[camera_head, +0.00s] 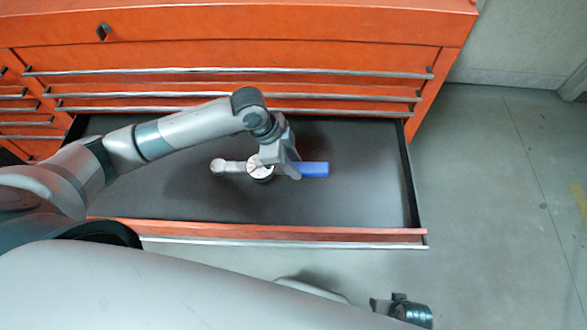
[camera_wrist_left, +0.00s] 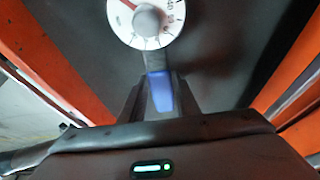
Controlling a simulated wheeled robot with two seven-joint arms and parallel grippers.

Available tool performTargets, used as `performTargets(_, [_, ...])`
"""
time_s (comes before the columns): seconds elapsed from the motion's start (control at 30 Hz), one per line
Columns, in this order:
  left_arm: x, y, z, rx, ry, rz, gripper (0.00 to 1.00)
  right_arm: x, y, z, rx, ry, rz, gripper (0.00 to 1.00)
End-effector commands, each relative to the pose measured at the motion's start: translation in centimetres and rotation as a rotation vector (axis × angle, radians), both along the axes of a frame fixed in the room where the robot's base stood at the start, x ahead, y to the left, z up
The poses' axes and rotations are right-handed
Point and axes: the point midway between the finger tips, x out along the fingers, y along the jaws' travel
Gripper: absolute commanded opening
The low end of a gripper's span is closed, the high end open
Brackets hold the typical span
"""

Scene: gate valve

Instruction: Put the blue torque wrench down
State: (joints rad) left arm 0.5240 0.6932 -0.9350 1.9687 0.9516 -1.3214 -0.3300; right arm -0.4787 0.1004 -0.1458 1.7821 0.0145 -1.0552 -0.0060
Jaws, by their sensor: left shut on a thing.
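The blue torque wrench has a blue handle (camera_head: 314,169), a round white dial and a grey end (camera_head: 225,167). It lies lengthwise across the head view, within the outline of the open drawer (camera_head: 150,205). My left gripper (camera_head: 288,168) is shut on the wrench between the dial and the outer end of the handle. In the left wrist view the blue handle (camera_wrist_left: 161,92) is between the fingers, and the white dial (camera_wrist_left: 146,22) is ahead of them. I cannot tell whether the wrench touches the drawer floor.
The orange tool cabinet (camera_head: 250,30) stands behind the open drawer. The dark drawer floor looks empty around the wrench, with free room on both sides. The drawer's orange front wall (camera_head: 330,234) and dark right side wall (camera_head: 410,185) bound it. Bare grey floor (camera_head: 500,190) lies to the right.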

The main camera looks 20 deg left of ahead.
Motion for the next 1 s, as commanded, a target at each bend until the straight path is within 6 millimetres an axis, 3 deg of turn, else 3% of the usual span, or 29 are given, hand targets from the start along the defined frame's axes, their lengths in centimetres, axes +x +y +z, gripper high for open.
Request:
performTargets(0.3, [0.0, -0.1, -3.0, -0.003, -0.002, 0.0, 0.0, 0.3, 0.0, 0.4, -0.001, 0.001, 0.0, 0.51])
performTargets(0.73, [0.1, 0.0, -3.4, -0.001, -0.003, 0.0, 0.0, -0.2, 0.1, 0.6, 0.001, 0.0, 0.0, 0.51])
performTargets(0.77, [0.0, 0.0, -3.6, 0.001, 0.0, 0.0, 0.31, -0.2, 0.1, 0.6, 0.001, 0.001, 0.0, 0.51])
performTargets(0.83, [0.0, 0.0, -3.5, 0.0, 0.0, 0.0, 0.47, -0.3, 0.0, 0.4, 0.0, 0.004, 0.0, 0.51])
performTargets(1.0, [0.0, 0.0, -3.5, 0.0, 0.0, 0.0, 0.47, -0.5, 0.0, 0.2, -0.001, 0.01, 0.0, 0.51])
